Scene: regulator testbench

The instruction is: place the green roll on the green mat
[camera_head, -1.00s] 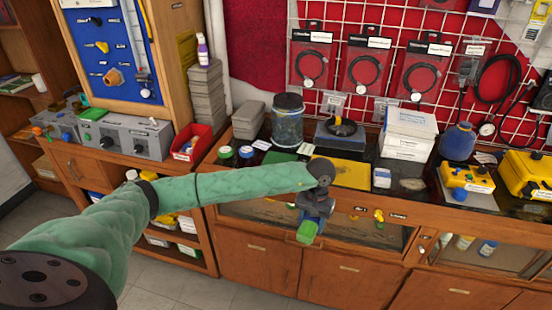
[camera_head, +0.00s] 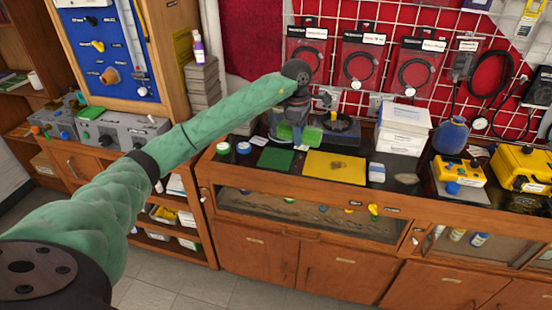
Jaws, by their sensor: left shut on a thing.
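The green mat (camera_head: 275,158) lies flat on the dark bench top, left of a yellow mat. My left gripper (camera_head: 300,132) is above the back part of the bench, behind and to the right of the green mat. It is shut on the bright green roll (camera_head: 313,136), which shows partly below and beside the fingers. The roll is not over the mat in this view; whether it touches anything behind it I cannot tell. My right gripper is not in view.
A yellow mat (camera_head: 335,167) lies right of the green mat. Two lidded jars (camera_head: 243,148) stand at its left. A dark device (camera_head: 342,130) stands close behind the gripper, and white boxes (camera_head: 402,130) stand farther right. The green mat's surface looks clear.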

